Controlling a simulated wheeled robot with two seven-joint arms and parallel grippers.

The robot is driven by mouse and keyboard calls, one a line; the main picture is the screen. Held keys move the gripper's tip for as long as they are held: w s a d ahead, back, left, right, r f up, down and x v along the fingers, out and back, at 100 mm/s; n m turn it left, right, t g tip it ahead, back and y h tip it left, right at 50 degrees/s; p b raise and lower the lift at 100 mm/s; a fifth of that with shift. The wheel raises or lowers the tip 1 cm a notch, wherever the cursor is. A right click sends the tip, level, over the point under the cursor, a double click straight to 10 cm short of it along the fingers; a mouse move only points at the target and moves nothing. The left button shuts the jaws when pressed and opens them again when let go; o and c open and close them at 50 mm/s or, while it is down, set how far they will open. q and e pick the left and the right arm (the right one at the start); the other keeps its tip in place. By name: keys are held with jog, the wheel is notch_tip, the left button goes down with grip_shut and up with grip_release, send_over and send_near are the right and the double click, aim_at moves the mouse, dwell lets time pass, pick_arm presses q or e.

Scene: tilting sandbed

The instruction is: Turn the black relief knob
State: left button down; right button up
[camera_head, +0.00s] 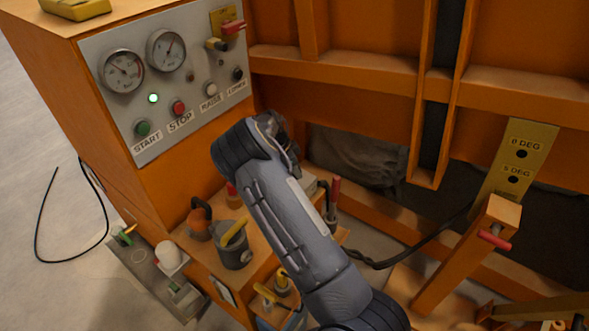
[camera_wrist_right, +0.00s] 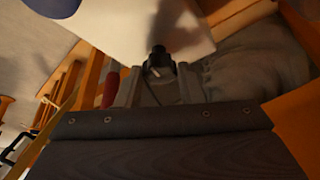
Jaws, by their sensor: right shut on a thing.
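The black knob (camera_wrist_right: 158,62) shows near the upper middle of the right wrist view, with a small pale mark beside it. My right gripper (camera_wrist_right: 160,84) is shut on it, with grey fingers to its left and right. In the head view my right arm reaches up from the lower right and hides the knob and most of the gripper (camera_head: 287,148). The knob's turned angle cannot be told. My left gripper is in neither view.
A red-handled lever (camera_head: 334,192) stands close right of my right forearm. An orange control cabinet (camera_head: 75,95) with gauges and buttons rises at the left. A bench holds a dark mug (camera_head: 234,252). A black hose (camera_head: 400,254) runs right.

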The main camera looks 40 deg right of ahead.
jog(key=shift+m, duration=0.4)
jog(key=o, duration=1)
jog(key=shift+c, duration=0.2)
jog(key=v, duration=0.7)
jog(key=shift+w+r, duration=0.2)
jog(key=shift+r, duration=0.2)
jog(key=shift+a, duration=0.1)
